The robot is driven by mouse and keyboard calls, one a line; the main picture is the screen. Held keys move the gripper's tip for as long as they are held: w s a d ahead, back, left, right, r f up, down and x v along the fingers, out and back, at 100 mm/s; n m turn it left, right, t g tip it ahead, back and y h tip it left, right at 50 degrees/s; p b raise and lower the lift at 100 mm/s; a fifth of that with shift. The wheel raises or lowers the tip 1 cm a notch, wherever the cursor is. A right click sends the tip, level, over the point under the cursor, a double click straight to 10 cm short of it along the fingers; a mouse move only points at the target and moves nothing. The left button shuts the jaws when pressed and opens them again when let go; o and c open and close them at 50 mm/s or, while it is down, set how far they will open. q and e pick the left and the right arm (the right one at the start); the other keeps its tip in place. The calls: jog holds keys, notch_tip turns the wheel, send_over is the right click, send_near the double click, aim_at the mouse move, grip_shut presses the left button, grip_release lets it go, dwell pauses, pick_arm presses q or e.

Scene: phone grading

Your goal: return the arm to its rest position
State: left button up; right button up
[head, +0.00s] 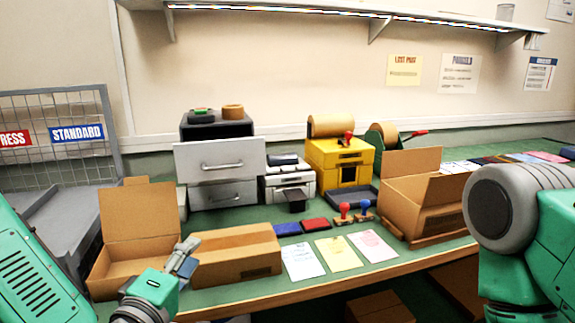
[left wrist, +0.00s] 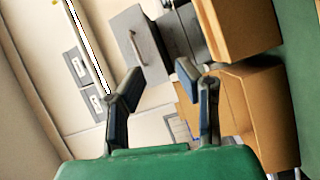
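My left gripper (head: 184,257) shows in the head view at the lower left, in front of the open cardboard box (head: 142,214) and the left end of the closed carton (head: 236,254). In the left wrist view my left gripper (left wrist: 158,76) has its two fingers spread well apart, with nothing between them. I cannot tell from the head view how far it is from the boxes. My right arm (head: 510,207) shows at the right edge of the head view; its gripper is out of view.
The green bench (head: 225,298) holds a grey drawer unit (head: 222,172), a yellow machine (head: 338,161), stamps and paper slips. Another open box (head: 424,193) stands at the right. A wire cage (head: 63,134) stands at the left. A shelf (head: 300,16) hangs above.

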pick_arm(q)
jog(key=s+f+m+g, duration=0.4)
jog(key=s+f, duration=0.1)
jog(key=f, duration=0.5)
jog(key=s+f+m+g, duration=0.3)
jog(key=s+f+g, duration=0.15)
jog(key=f, duration=0.55)
jog(key=s+a+f+m+g+y, duration=0.1)
jog(key=s+a+f+m+g, duration=0.2)
jog(key=s, duration=0.6)
jog(key=s+a+f+m+g+y, duration=0.2)
jog(key=s+a+f+m+g, duration=0.2)
jog(key=s+a+f, duration=0.4)
jog(key=shift+s+a+f+g, duration=0.3)
jog(key=shift+s+f+g, duration=0.55)
jog(key=shift+s, duration=0.4)
jog(key=shift+w+f, duration=0.15)
